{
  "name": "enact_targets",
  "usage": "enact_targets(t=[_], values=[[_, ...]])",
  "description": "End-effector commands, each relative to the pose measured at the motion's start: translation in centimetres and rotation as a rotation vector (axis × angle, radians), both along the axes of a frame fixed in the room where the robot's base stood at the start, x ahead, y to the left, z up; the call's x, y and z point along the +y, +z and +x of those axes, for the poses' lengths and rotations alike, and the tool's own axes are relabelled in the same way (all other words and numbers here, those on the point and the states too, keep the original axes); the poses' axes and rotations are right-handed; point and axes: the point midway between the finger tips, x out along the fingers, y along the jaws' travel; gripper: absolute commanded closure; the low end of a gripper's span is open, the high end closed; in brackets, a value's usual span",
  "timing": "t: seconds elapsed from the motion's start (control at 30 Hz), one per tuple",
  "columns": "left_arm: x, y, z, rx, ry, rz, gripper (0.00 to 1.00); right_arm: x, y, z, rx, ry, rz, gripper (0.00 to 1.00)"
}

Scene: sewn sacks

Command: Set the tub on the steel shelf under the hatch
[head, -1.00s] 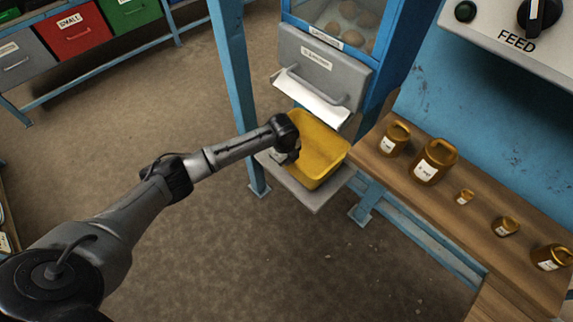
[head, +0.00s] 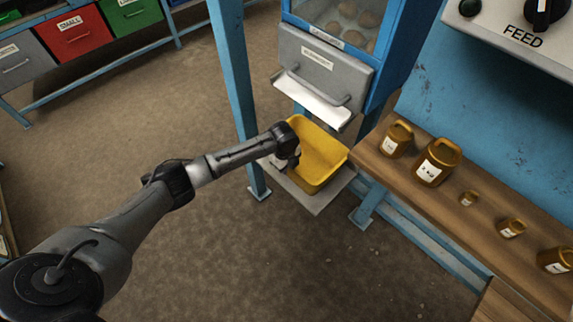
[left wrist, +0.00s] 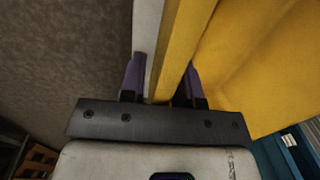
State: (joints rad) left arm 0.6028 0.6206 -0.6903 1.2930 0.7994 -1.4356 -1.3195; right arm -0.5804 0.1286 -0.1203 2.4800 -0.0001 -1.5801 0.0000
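The yellow tub (head: 322,158) sits on the grey steel shelf (head: 318,203), below the grey hatch (head: 322,68) with its white lip. My left gripper (head: 291,160) is at the tub's left side. In the left wrist view, the fingers of my left gripper (left wrist: 163,80) stand apart on either side of the tub's wall (left wrist: 182,45). A strip of pale grey shows between the left finger and the wall, so the fingers do not look closed on it. The tub looks upright and appears empty. My right gripper is not in view.
A wooden bench (head: 400,182) with several brass-coloured labelled weights (head: 437,162) stands to the right. A blue post (head: 236,90) rises left of the shelf. A FEED knob panel (head: 515,25) is at the top right. Red (head: 73,35) and green bins stand far left.

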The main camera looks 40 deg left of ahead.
Motion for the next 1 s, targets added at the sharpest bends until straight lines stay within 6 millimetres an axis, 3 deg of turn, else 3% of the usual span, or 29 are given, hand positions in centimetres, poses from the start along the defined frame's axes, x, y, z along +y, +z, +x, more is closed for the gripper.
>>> enact_targets(t=[0.17, 0.7, 1.0], values=[[0.0, 0.3, 0.0, 0.000, 0.000, 0.000, 0.70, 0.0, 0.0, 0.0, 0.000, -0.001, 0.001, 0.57], [0.1, 9.5, -0.7, -0.001, -0.001, 0.000, 0.70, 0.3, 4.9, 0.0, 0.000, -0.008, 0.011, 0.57], [0.1, 12.1, -0.9, 0.000, 0.000, 0.000, 0.70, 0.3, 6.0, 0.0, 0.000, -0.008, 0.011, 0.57]])
